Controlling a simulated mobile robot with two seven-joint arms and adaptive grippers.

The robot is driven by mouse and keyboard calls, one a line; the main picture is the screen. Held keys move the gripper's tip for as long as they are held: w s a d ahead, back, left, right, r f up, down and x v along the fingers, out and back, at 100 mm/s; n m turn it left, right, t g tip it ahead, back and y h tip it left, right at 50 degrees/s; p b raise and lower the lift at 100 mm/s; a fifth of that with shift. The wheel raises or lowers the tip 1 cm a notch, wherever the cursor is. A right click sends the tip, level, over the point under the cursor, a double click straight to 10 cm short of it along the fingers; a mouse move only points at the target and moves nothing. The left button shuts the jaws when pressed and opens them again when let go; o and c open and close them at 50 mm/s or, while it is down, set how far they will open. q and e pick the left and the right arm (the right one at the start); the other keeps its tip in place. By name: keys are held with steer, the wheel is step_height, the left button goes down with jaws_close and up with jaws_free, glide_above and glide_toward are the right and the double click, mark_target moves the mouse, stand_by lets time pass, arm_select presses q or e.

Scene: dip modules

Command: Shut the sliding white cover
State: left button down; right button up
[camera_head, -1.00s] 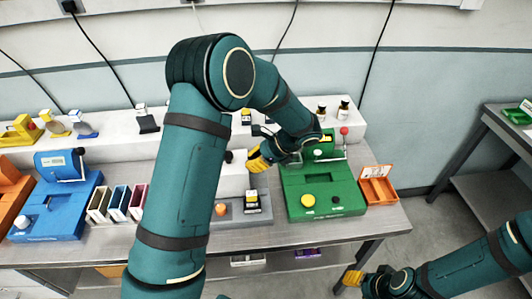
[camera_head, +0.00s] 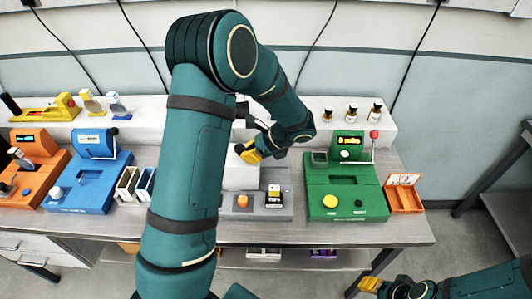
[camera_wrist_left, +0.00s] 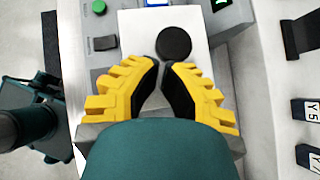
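The white cover (camera_wrist_left: 137,30) shows in the left wrist view as a flat panel with a round black knob (camera_wrist_left: 174,42). In the head view a white block (camera_head: 240,177), apparently the same unit, stands behind a grey base (camera_head: 272,212), partly hidden by my left arm. My left gripper (camera_head: 252,152) is above it. In the left wrist view its yellow fingers (camera_wrist_left: 160,66) almost meet, with nothing visible between them, just short of the knob in the picture. Contact cannot be told. My right gripper (camera_head: 369,284) is low at the right, away from the bench.
A green machine (camera_head: 343,190) stands right of the grey base, with an orange tray (camera_head: 405,198) beside it. Blue (camera_head: 88,186) and orange (camera_head: 34,170) machines are at the left. Small bottles (camera_head: 351,113) stand on the white back shelf.

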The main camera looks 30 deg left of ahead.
mark_target(235, 162)
arm_select(q)
steer(key=s+a, duration=0.4)
steer(key=a, duration=0.3)
steer(key=shift+s+a, duration=0.35)
steer(key=shift+s, duration=0.05)
arm_select(e)
steer(key=shift+f, duration=0.25)
arm_select(q)
steer(key=d, duration=0.1)
steer(key=w+d, duration=0.1)
steer(key=d, duration=0.2)
steer(key=shift+w+d+r, duration=0.25)
steer(key=shift+d+r, duration=0.1)
steer(key=v, duration=0.9)
steer(key=shift+a, duration=0.1)
arm_select(e)
steer(key=shift+s+d+r, duration=0.2)
steer(key=shift+d+r, duration=0.2)
steer(key=shift+d, duration=0.3)
